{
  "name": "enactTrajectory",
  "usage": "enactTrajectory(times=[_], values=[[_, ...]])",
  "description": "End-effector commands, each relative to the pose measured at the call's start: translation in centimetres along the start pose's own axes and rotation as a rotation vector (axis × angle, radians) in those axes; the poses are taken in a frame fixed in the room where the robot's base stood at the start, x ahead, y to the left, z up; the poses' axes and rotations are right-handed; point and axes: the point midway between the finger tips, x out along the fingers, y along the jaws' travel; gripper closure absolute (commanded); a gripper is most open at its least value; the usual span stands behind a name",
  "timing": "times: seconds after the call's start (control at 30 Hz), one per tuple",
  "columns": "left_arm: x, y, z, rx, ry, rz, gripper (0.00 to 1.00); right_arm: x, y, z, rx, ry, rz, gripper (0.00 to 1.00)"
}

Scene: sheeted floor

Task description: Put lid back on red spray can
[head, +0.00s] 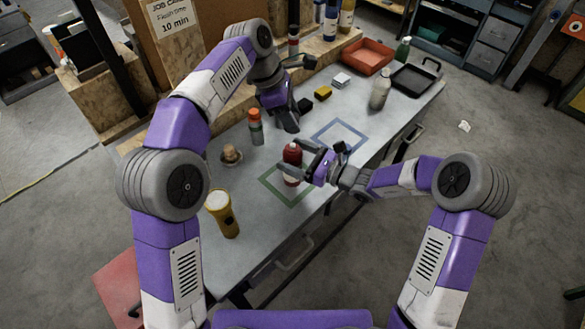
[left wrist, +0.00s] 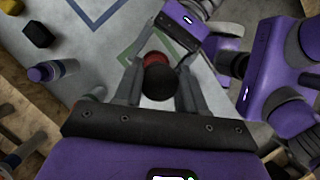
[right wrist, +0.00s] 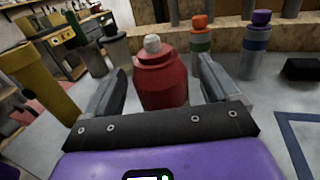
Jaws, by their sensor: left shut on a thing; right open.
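The red spray can (head: 292,153) stands upright in the green outlined square (head: 272,193). In the right wrist view the can (right wrist: 160,80) shows a bare white nozzle on top, with no lid on it. My right gripper (head: 312,165) is open, its fingers on either side of the can. My left gripper (head: 291,124) is shut on a dark round thing that looks like the lid (left wrist: 158,84). In the left wrist view the lid lies in front of the red can (left wrist: 155,59), partly covering it. The lid is hidden in the head view.
An orange-topped bottle (head: 255,128), a tan object (head: 231,154) and a yellow flashlight (head: 222,215) stand to the left. A blue outlined square (head: 352,127) is empty at its visible part.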

Motion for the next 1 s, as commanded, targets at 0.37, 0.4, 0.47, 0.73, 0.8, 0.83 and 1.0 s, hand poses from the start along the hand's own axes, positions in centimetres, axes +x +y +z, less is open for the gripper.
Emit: enactTrajectory(times=[0.37,0.4,0.47,0.73,0.8,0.83,1.0], values=[[0.0,0.0,0.0,0.0,0.0,0.0,0.88,2.5,-0.1,0.0,0.0,0.001,-0.002,0.12],[0.0,0.0,0.0,0.0,0.0,0.0,0.88,2.5,-0.1,0.0,0.0,0.001,-0.002,0.12],[0.0,0.0,0.0,0.0,0.0,0.0,0.88,2.5,-0.1,0.0,0.0,0.001,-0.002,0.12],[0.0,0.0,0.0,0.0,0.0,0.0,0.88,2.5,-0.1,0.0,0.0,0.0,-0.001,0.36],[0.0,0.0,0.0,0.0,0.0,0.0,0.88,2.5,-0.1,0.0,0.0,0.0,-0.001,0.47],[0.0,0.0,0.0,0.0,0.0,0.0,0.88,2.5,-0.1,0.0,0.0,0.0,-0.001,0.52],[0.0,0.0,0.0,0.0,0.0,0.0,0.88,2.5,-0.1,0.0,0.0,0.0,-0.001,0.78]])
